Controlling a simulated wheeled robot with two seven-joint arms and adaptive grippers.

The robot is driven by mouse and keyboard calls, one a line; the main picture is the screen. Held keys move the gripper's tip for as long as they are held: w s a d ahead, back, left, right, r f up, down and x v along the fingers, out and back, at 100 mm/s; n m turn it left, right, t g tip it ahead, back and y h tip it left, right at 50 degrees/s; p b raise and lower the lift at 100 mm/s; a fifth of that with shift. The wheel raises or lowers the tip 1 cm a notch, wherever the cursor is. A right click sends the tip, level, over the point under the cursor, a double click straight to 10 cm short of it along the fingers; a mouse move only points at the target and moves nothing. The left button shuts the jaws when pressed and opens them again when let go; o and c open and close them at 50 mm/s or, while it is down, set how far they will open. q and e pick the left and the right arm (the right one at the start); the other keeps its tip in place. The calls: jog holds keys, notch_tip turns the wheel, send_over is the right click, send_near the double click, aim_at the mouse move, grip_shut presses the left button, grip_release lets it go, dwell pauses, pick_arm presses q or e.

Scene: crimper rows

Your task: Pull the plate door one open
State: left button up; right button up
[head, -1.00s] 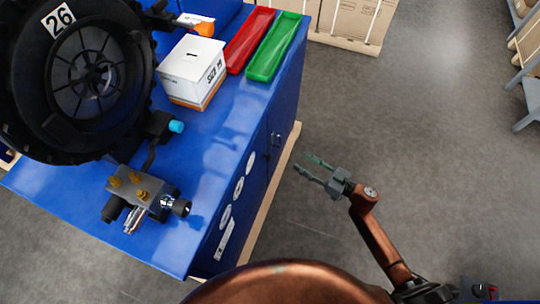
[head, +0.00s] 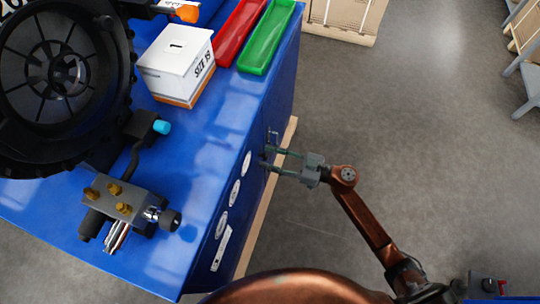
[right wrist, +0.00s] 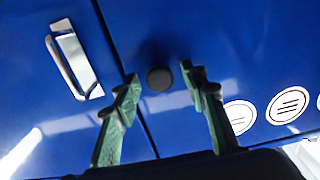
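The blue cabinet's front (head: 212,236) has two door panels with a seam between them in the right wrist view. The left panel (right wrist: 50,105) carries a silver plate with a bar handle (right wrist: 75,62); the right panel (right wrist: 250,60) carries a round black knob (right wrist: 160,79) close to the seam. Which panel is plate door one I cannot tell; both look closed. My right gripper (head: 265,157) is at the cabinet front, open and empty. In the right wrist view its green fingers (right wrist: 159,80) stand either side of the knob, apart from it. My left gripper is out of view.
On the cabinet top are a wheel (head: 62,75), a white box (head: 178,58), red (head: 238,30) and green (head: 267,36) trays and a metal fitting (head: 125,202). Grey floor (head: 400,120) is clear to the right. A crate (head: 345,18) stands beyond.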

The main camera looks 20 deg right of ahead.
jog(key=shift+a, duration=0.1)
jog(key=shift+c, duration=0.7)
grip_shut()
